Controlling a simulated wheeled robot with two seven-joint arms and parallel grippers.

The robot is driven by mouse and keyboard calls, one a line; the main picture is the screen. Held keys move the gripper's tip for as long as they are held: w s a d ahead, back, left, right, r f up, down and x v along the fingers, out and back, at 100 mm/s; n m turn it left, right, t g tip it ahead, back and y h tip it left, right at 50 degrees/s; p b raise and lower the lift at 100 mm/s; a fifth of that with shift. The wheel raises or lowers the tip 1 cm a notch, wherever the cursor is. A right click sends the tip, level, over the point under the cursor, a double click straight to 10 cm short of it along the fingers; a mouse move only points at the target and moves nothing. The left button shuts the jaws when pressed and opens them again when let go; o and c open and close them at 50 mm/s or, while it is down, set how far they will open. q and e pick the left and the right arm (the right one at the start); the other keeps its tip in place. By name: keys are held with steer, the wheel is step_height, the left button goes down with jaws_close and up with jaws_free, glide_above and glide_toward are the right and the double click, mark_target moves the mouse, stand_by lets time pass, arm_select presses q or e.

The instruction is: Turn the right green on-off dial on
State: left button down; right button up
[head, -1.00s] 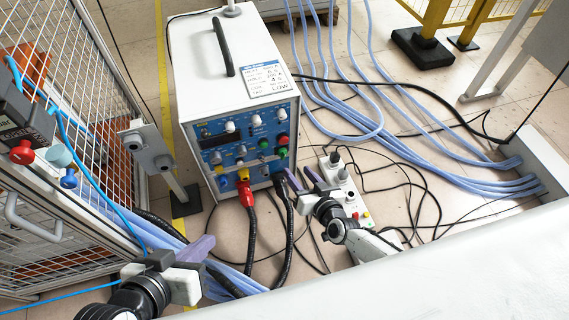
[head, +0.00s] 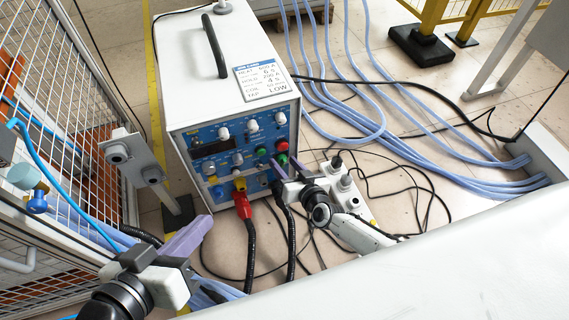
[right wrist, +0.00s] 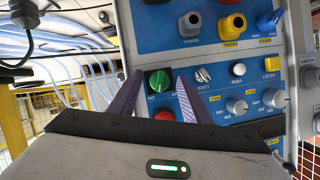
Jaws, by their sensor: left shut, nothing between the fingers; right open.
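The heater's right green dial (head: 283,159) is on the front panel, below a red button (head: 282,147). In the right wrist view the green dial (right wrist: 158,82) has a slanted light mark and an "ON" label beside it. My right gripper (head: 287,168) is open at the panel. In the wrist view its purple fingertips (right wrist: 160,75) lie on either side of the dial, with small gaps visible; depth contact cannot be told. My left gripper (head: 200,226) is shut and empty, in front of the panel at lower left.
The white heater (head: 190,80) has several other knobs and a red plug (head: 242,207) on its panel. A grey post (head: 140,155) and mesh fence (head: 60,100) stand left. A white control strip (head: 350,190) and blue hoses (head: 400,150) lie right.

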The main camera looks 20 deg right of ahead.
steer(key=shift+c, duration=0.5)
steer(key=c, duration=0.9)
steer(key=shift+d+m+t+y, duration=0.15)
steer(key=shift+m+y, duration=0.45)
steer(key=shift+m, duration=0.35)
steer(key=shift+d+m+t+y, duration=0.15)
steer(key=shift+m+y, duration=0.45)
steer(key=shift+m, duration=0.35)
steer(key=shift+a, duration=0.1)
steer(key=o, duration=1)
